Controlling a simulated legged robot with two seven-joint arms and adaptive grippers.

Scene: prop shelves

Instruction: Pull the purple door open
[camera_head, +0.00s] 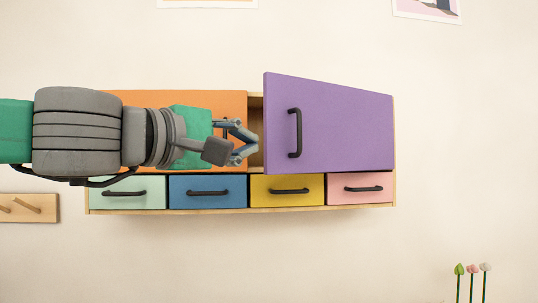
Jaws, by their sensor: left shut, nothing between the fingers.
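The purple door (345,125) is part of a wooden wall cabinet and stands partly open. Its left edge is swung out toward me, and its right edge meets the cabinet side. A black vertical handle (296,133) is near its left edge. My left gripper (256,142) is shut and empty. It is in front of the gap between the orange door (180,101) and the purple door, left of the handle and apart from it. Whether its fingertips reach into the gap, I cannot tell. My right gripper is not in view.
Under the doors is a row of drawers with black handles: mint (127,195), blue (207,191), yellow (288,190) and pink (360,188). A wooden peg rack (30,208) is at the left. Flowers (472,270) stand at the lower right. The wall right of the cabinet is clear.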

